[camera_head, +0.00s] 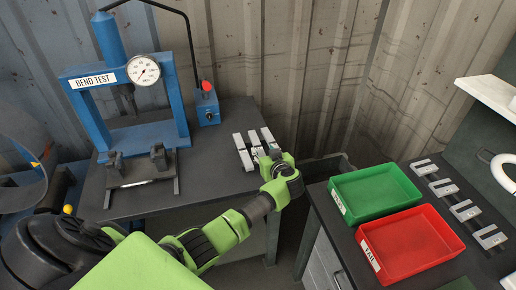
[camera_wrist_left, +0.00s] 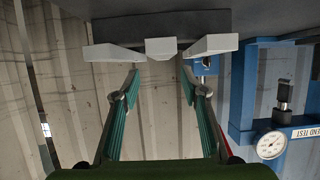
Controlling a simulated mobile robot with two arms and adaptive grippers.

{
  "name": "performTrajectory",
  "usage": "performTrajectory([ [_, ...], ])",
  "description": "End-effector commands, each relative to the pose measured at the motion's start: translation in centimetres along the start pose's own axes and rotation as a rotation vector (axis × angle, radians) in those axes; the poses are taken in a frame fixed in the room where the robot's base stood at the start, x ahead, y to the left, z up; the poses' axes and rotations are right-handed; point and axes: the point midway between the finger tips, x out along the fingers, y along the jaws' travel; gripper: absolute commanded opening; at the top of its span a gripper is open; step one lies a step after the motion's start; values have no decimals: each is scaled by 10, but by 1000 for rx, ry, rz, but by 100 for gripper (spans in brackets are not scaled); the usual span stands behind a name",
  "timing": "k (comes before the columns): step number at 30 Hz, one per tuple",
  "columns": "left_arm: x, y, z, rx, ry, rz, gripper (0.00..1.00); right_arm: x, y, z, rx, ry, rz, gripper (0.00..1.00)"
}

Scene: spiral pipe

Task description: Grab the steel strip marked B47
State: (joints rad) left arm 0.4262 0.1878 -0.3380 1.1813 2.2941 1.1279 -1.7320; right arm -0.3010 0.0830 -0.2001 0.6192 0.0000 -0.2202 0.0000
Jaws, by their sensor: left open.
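Three pale steel strips lie side by side on the dark left table: a left one (camera_head: 242,153), a middle one (camera_head: 254,139) and a right one (camera_head: 267,135). I cannot read B47 on any of them. My left gripper (camera_head: 271,156) is at the near right ends of the strips and hides part of them. In the left wrist view, which looks upside down, the left gripper (camera_wrist_left: 161,80) is open, with its teal-padded fingers apart and nothing between them. The ends of the strips show beyond the fingertips, the middle strip (camera_wrist_left: 160,49) roughly centred.
A blue bend test press (camera_head: 122,72) with a gauge and a red-button box (camera_head: 206,104) stand on the left table. On the right bench are a green tray (camera_head: 376,190), a red tray (camera_head: 410,243) and several bent metal pieces (camera_head: 463,211). A corrugated wall closes the back.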

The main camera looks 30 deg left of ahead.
Motion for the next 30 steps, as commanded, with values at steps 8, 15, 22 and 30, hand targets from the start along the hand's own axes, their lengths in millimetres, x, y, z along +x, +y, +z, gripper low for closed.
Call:
performTrajectory([
  [8, 18, -2, 2, 1, 0, -2, 40, -1, 0, -2, 0, 3, 0, 40],
  [15, 49, -4, 7, 1, 1, -1, 40, 2, 0, -2, 1, 3, 0, 40],
  [22, 59, -4, 7, -1, 0, 0, 40, 3, -5, -3, 3, 5, -5, 40],
  [30, 59, -4, 7, -1, 0, 0, 17, 3, -5, -3, 3, 4, -6, 40],
])
